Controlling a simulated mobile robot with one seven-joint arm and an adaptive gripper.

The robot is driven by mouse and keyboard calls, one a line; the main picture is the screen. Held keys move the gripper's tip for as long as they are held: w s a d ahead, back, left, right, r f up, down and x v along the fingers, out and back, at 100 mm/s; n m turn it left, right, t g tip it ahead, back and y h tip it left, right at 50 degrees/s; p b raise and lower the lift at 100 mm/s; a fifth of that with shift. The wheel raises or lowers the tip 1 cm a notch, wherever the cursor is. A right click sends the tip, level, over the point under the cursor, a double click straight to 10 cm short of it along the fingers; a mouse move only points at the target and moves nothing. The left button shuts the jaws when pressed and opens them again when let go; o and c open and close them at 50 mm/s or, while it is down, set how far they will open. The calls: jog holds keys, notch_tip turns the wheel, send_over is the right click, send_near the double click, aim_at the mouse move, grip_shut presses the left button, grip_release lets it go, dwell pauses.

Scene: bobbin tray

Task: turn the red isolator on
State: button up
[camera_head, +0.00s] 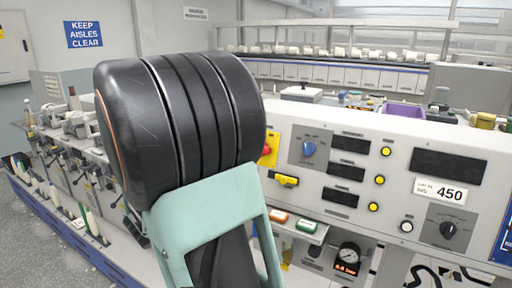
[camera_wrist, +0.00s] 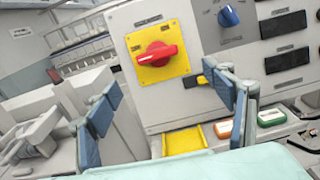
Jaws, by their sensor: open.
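The red isolator knob (camera_wrist: 157,54) sits on a square yellow plate (camera_wrist: 180,67) on the light grey panel front. Its red handle lies roughly horizontal in the wrist view, slightly tilted. The small labels around it are too blurred to read. In the head view my arm hides most of the isolator; only an edge of the yellow plate (camera_head: 270,147) with a bit of red shows. My gripper (camera_wrist: 168,88) is open and empty, with its blue-grey fingers wide apart. In the wrist view the knob appears above and between the fingertips, apart from them.
A black-and-yellow switch (camera_head: 286,181) and a blue rotary knob (camera_head: 309,148) are right of the isolator. A yellow tray-like piece (camera_wrist: 185,140) lies below the isolator. Bobbin machinery (camera_head: 80,125) stands at left.

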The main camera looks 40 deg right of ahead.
jog(key=p+x, duration=0.2)
jog(key=x, duration=0.8)
jog(key=shift+w+d+n, duration=0.25)
jog(key=shift+w+n, duration=0.05)
jog(key=shift+w, duration=0.05)
jog(key=shift+r, duration=0.15)
jog(key=shift+c, duration=0.5)
jog(key=c, duration=1)
